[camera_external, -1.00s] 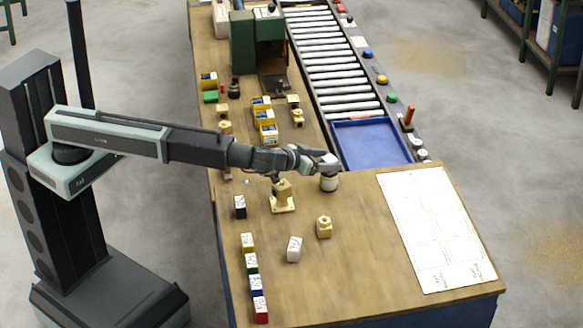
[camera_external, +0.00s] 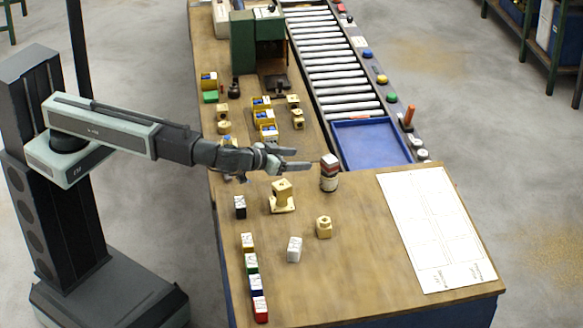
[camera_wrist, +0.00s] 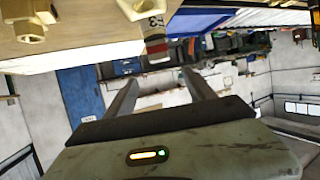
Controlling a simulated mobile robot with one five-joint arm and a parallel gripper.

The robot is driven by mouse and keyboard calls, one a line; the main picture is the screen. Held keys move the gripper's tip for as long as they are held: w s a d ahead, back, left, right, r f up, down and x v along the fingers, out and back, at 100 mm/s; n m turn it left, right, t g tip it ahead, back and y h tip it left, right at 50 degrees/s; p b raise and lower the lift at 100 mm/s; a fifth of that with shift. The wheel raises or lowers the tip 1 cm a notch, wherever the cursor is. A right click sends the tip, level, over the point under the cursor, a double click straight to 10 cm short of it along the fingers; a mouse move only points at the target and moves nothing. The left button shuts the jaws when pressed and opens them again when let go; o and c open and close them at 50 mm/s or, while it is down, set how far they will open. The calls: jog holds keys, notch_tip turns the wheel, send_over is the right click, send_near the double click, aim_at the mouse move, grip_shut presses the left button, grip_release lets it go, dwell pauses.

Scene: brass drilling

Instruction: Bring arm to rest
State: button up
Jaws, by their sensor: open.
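My gripper (camera_external: 298,160) is open and empty above the wooden workbench (camera_external: 370,285), its fingers pointing right.
A brass part on a square base (camera_external: 283,195) and a smaller brass part (camera_external: 323,227) stand below the arm. Several colored blocks line the left edge. A white block (camera_external: 294,249) stands nearby. A blue tray (camera_external: 372,145), roller conveyor (camera_external: 330,75) and green machine (camera_external: 257,45) lie beyond.

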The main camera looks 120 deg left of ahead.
jog(key=w+d+f+m+h+p, duration=0.2)
jog(key=w+d+h, duration=0.15)
jog(key=d, duration=1.05)
jog(key=w+d+f+m+t+h+p, duration=0.1)
jog(key=w+d+f+m+h, duration=0.3)
jog(key=d, duration=0.9)
jog(key=w+d+m+h+p, duration=0.15)
jog(key=d+h, duration=0.35)
jog(key=d, duration=0.9)
jog(key=s+a+f+m+g+b, duration=0.1)
jog(key=s+a+f+m+g, duration=0.1)
jog(key=s, duration=0.6)
jog(key=s+a+f+m+g+b, duration=0.2)
jog(key=s+a+f, duration=0.2)
jog(key=s, duration=0.5)
jog(key=s+a+f+m+g+b, duration=0.1)
jog(key=s+a+f+m+g, duration=0.1)
jog(key=s, duration=0.7)
jog(key=shift+a+f+b, duration=0.3)
jog(key=shift+a+f, duration=0.15)
jog(key=shift+s, duration=0.1)
